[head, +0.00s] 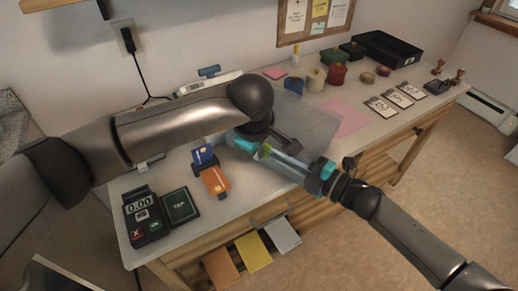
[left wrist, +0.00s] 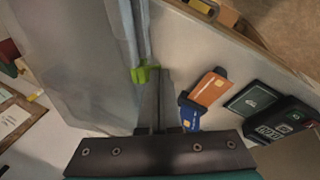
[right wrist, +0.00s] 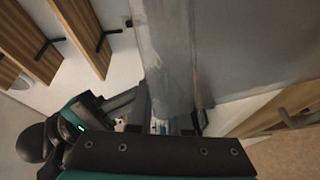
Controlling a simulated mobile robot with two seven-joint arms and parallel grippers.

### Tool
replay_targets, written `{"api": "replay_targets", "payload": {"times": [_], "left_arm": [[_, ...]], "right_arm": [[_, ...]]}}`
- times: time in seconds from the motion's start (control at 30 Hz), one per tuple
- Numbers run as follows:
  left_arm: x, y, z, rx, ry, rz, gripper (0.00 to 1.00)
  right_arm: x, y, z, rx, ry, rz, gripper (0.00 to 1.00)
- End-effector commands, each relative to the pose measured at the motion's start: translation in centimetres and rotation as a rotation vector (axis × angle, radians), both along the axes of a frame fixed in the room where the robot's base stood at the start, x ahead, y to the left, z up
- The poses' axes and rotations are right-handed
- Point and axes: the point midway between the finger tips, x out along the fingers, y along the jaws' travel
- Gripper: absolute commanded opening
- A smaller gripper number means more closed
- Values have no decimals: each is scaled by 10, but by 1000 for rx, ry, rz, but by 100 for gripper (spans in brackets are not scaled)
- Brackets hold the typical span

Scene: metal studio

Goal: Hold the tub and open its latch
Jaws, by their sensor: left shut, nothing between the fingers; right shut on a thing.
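The tub (head: 312,122) is a translucent grey box on the table, partly hidden behind my arms. It also shows large in the left wrist view (left wrist: 75,60) and the right wrist view (right wrist: 200,50). Its bright green latch (left wrist: 145,74) is on the tub's edge; a bit of the latch shows in the head view (head: 264,152). My left gripper (left wrist: 160,75) is shut and empty, its fingertips right beside the latch; I cannot tell whether they touch it. My right gripper (right wrist: 172,118) is shut on the tub's lower edge, the grip partly hidden.
A card reader (head: 143,215), a dark tap pad (head: 181,205) and upright blue and orange cards (head: 214,181) stand left of the tub. A pink sheet (head: 340,118), price cards (head: 381,106) and a black tray (head: 387,49) lie to the right.

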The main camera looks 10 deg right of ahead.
Motion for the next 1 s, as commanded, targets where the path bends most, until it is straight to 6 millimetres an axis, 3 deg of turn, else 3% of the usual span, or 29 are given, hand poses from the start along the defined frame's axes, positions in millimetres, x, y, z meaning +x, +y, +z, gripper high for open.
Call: {"api": "replay_targets", "payload": {"times": [0.47, 1.0], "left_arm": [[-5, 7, -9, 1, 0, 0, 0], [-13, 19, -41, 1, 2, 1, 0]], "right_arm": [[0, -1, -3, -2, 5, -2, 0], [0, -1, -3, -2, 5, -2, 0]]}}
